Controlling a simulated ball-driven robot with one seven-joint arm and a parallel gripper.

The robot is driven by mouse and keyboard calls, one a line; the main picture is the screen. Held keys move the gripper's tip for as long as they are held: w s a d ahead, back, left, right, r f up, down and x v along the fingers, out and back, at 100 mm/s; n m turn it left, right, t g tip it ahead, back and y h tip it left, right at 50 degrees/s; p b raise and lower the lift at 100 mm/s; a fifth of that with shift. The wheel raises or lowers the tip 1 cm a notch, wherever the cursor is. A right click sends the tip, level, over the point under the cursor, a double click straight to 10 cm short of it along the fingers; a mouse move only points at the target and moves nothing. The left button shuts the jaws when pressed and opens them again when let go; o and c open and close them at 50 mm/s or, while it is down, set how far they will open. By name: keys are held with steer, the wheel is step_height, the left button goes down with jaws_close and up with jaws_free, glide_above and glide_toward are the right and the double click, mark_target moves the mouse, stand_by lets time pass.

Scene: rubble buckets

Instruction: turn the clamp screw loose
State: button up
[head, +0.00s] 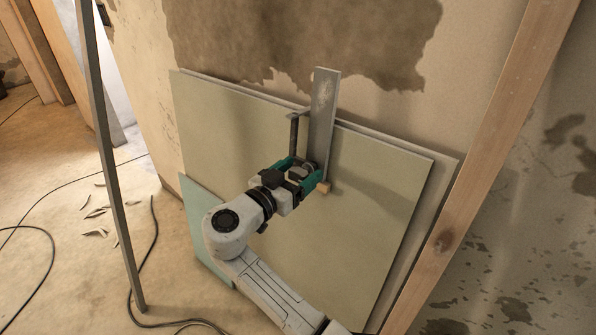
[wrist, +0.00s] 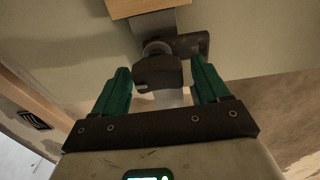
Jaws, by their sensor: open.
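The clamp shows in the head view as an upright grey metal bar (head: 323,105) with a thin dark arm (head: 294,133) at its left, at the top edge of the leaning boards. In the wrist view its dark screw knob (wrist: 158,72) lies between my green fingers, with a gap visible on each side. A dark clamp piece (wrist: 190,45) and a wooden block (wrist: 140,8) are beyond the knob; the block (head: 324,187) also shows right of my gripper in the head view. My gripper (head: 306,172) is open around the knob, which it largely hides in the head view.
Pale boards (head: 370,190) lean against the stained wall. A wooden post (head: 490,150) slants at the right, and a thin grey pole (head: 108,150) stands at the left. Cables (head: 148,250) and debris (head: 97,212) lie on the floor at the left.

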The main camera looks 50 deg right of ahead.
steer(key=c, duration=1)
steer(key=shift+o, duration=0.2)
steer(key=shift+n, duration=0.5)
steer(key=n, duration=0.2)
steer(key=n+t+p, duration=0.1)
steer(key=n, duration=0.1)
steer(key=shift+w+r, duration=0.1)
steer(key=shift+w, duration=0.1)
steer(key=n+p, duration=0.1)
steer(key=n, duration=0.2)
steer(key=n+p, duration=0.2)
steer(key=n, duration=0.1)
steer(key=shift+w+t+y, duration=0.2)
steer(key=shift+t+y, duration=0.1)
steer(key=n+p, duration=0.2)
steer(key=n, duration=0.1)
steer(key=n+p, duration=0.2)
steer(key=shift+w+f+n+y+p, duration=0.1)
steer(key=shift+f+n+y+p, duration=0.1)
steer(key=shift+n+y+p, duration=0.15)
steer(key=shift+a+f+n+y+p, duration=0.1)
steer(key=shift+f+n+y+p, duration=0.1)
steer(key=shift+n+p, duration=0.8)
steer(key=shift+f+n+y+p, duration=0.15)
steer(key=shift+n+p, duration=0.55)
steer(key=shift+n, duration=0.55)
steer(key=shift+f, duration=0.1)
